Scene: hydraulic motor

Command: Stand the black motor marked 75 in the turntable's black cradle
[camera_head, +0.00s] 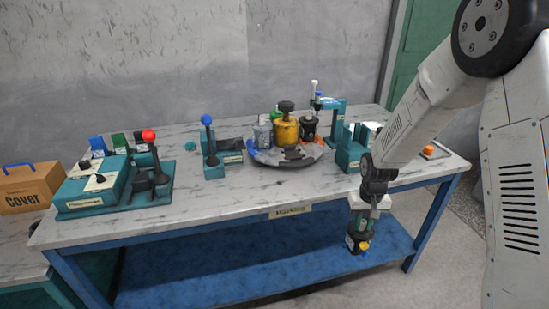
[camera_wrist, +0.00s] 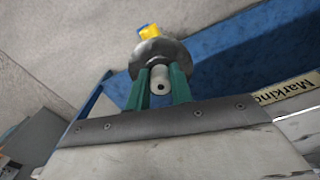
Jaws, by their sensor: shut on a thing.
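My gripper (camera_head: 363,222) points down in front of the table's front edge, right of the Marking label. It is shut on a black motor (camera_head: 354,241), which hangs below it with a white label and a yellow and blue part at its lower end. No number is readable. In the wrist view, the green fingers (camera_wrist: 158,92) close around the motor's pale shaft, and its grey round body (camera_wrist: 150,52) lies beyond. The turntable (camera_head: 262,157) stands on the table, with grey, yellow and black motors at its back. Dark shapes lie on its near part; I cannot tell which is the black cradle.
A teal press-like stand (camera_head: 352,150) is right of the turntable. A blue-knobbed lever (camera_head: 209,140) and a teal control box with a red-knobbed lever (camera_head: 150,150) stand to the left. A Cover carton (camera_head: 30,188) is at far left. The table's front strip is clear.

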